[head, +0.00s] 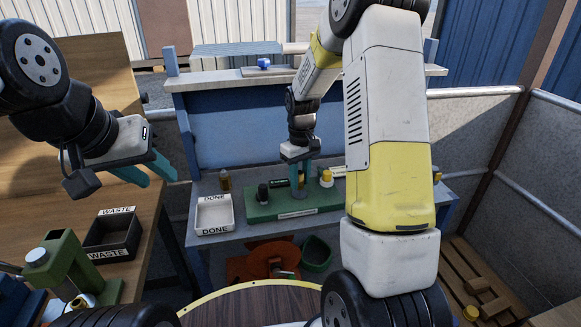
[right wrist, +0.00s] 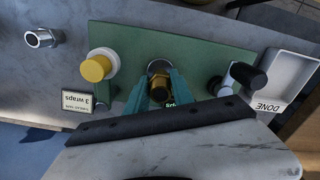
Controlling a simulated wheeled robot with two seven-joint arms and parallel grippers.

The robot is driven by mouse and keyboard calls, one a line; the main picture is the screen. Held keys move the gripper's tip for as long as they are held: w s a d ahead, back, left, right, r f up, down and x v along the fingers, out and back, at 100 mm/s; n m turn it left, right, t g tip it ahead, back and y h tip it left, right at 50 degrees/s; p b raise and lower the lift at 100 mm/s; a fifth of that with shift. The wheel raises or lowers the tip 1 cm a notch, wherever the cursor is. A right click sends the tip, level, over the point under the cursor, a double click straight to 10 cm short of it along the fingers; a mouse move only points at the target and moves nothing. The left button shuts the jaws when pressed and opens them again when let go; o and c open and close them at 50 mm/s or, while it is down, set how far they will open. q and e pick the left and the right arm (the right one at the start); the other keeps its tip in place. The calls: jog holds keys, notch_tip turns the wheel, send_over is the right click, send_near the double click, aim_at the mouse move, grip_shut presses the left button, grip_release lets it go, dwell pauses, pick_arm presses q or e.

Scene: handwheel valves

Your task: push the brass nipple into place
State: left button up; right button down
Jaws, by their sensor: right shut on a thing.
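The brass nipple (right wrist: 160,92) is between the two teal fingers of my right gripper (right wrist: 161,88) in the right wrist view. The gripper is shut on it. A round metal ring (right wrist: 158,67) shows just beyond the nipple on the green fixture (right wrist: 125,40); I cannot tell how far the nipple sits in it. In the head view, my right gripper (head: 301,176) points down over the green fixture (head: 285,206), and its fingers partly hide the nipple. My left gripper (head: 150,175) is open and empty, above the wooden table at the left.
A yellow-and-white part (right wrist: 97,66) and a black-capped part (right wrist: 246,76) flank the nipple. The white DONE tray (head: 214,228) stands left of the fixture. A black WASTE tray (head: 110,243) is on the wooden table. A brown bottle (head: 225,180) stands behind the DONE tray.

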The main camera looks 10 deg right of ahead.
jog(key=shift+f, duration=0.95)
jog(key=c, duration=1)
grip_release()
notch_tip(320, 180, up, 8)
jog(key=shift+s+r, duration=0.1)
jog(key=s+r+m+t+y, duration=0.1)
jog(key=s+r+m+t, duration=0.15)
jog(key=s+r, duration=0.8)
jog(key=s+r+t, duration=0.1)
jog(key=s+r, duration=0.1)
jog(key=s, duration=0.2)
jog(key=s+a+r+m+t, duration=0.1)
jog(key=s+r, duration=0.1)
jog(key=s, duration=0.3)
jog(key=s+a+r+m+t+y, duration=0.1)
jog(key=s, duration=0.3)
jog(key=shift+s+a+r+t, duration=0.15)
jog(key=shift+s+r+t, duration=0.1)
jog(key=shift+r+t, duration=0.15)
